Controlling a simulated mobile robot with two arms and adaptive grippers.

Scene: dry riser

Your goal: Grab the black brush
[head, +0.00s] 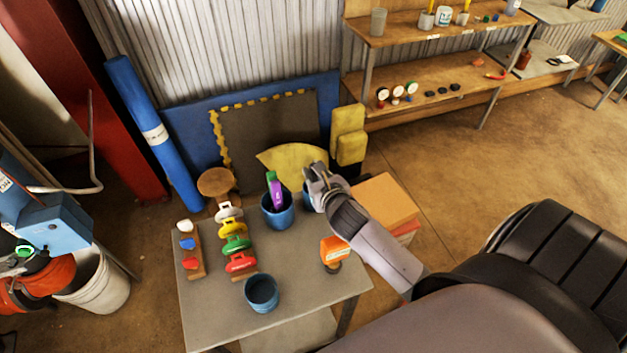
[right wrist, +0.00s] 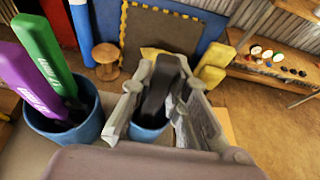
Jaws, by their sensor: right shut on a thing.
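The black brush (right wrist: 157,88) stands upright in a blue cup (right wrist: 148,132) in the right wrist view, its lower part hidden inside the cup. My right gripper (right wrist: 163,92) is shut on the upper part of the brush, one finger on each side. In the head view my right gripper (head: 316,183) is over the back right of the table and hides most of the brush; part of that cup (head: 308,199) shows beside it. My left gripper is not in view.
A second blue cup (head: 277,212) holds a purple brush (right wrist: 30,75) and a green brush (right wrist: 48,50), just left of my gripper. An empty blue cup (head: 262,292), an orange tool (head: 334,250) and colored handles (head: 235,243) stand on the grey table (head: 215,315).

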